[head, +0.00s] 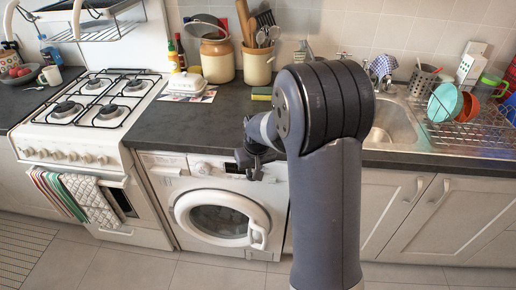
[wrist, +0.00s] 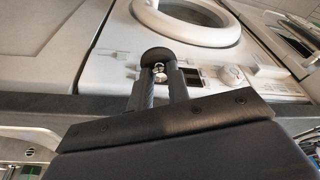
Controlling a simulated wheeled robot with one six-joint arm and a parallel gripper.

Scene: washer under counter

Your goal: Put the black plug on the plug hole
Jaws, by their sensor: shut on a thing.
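My gripper (head: 250,162) is in front of the washing machine, near the counter's front edge, left of my arm. In the wrist view, my gripper (wrist: 160,76) is shut on the black plug (wrist: 157,54), a round dark disc with a small shiny metal fitting between the fingers. The plug is hard to make out in the head view. The sink (head: 394,124) is a metal basin set in the counter, right of my arm and partly hidden by it. The plug hole does not show in either view.
The washing machine (head: 225,205) stands under the dark counter (head: 190,125). A white stove (head: 85,125) is at the left. Right of the sink, a dish rack (head: 470,132) holds bowls and a green cup. Utensil pots and a butter dish stand along the wall.

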